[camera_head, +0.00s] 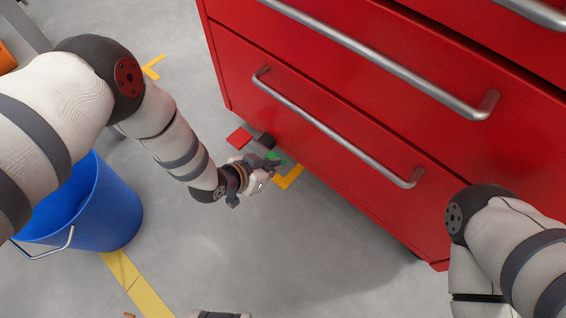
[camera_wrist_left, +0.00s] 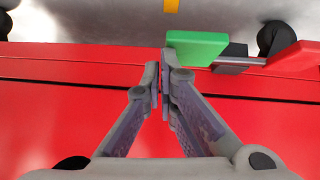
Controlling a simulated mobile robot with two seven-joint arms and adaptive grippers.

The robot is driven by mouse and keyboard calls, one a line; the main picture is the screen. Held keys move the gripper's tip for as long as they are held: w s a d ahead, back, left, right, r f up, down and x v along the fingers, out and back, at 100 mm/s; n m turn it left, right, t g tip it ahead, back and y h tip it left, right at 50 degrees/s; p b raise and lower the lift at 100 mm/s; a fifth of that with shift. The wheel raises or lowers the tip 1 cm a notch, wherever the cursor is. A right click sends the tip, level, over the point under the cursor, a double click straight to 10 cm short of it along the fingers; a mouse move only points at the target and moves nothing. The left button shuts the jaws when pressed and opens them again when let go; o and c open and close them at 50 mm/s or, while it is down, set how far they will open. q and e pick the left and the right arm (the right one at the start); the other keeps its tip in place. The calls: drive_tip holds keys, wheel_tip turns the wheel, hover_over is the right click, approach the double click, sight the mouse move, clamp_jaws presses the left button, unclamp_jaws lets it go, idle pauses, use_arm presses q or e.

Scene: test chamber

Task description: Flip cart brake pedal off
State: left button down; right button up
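The red tool cart (camera_head: 300,60) fills the upper right of the head view. At its lower left edge is a brake pedal with a red plate (camera_head: 238,138) and a green plate (camera_head: 274,158). In the left wrist view the green plate (camera_wrist_left: 196,48) is flat and near, and the red plate (camera_wrist_left: 296,56) is tilted at the right. My left gripper (camera_head: 276,163) is low beside the green plate. In its wrist view the fingertips (camera_wrist_left: 160,75) are together with nothing between them, just beside the green plate's left edge. Contact cannot be told.
A blue bucket (camera_head: 110,215) stands on the grey floor at the left. Long silver drawer handles (camera_head: 335,135) stick out from the cart front. A dark caster wheel (camera_wrist_left: 276,36) shows near the pedal. The floor before the cart is clear.

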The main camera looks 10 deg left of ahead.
use_arm(q)
drive_tip(key=shift+s+d+f, duration=0.1)
drive_tip(key=shift+s+f, duration=0.05)
drive_tip(key=shift+f, duration=0.35)
drive_tip(key=shift+s+d+f, duration=0.1)
drive_tip(key=shift+f, duration=0.35)
use_arm(e)
drive_tip(key=shift+s+a+f, duration=0.1)
drive_tip(key=shift+a+f, duration=0.1)
drive_tip(key=shift+a, duration=0.05)
use_arm(q)
drive_tip(key=shift+w+a+r, duration=0.1)
drive_tip(key=shift+w+a, duration=0.1)
drive_tip(key=d+r+p+v, duration=0.2)
drive_tip(key=p+v, duration=0.5)
drive_tip(key=v, duration=0.5)
drive_tip(key=shift+r, duration=0.25)
use_arm(e)
drive_tip(key=w+r+t, duration=0.1)
drive_tip(key=w+r, duration=0.2)
drive_tip(key=r, duration=0.2)
drive_tip(key=shift+a+r, duration=0.3)
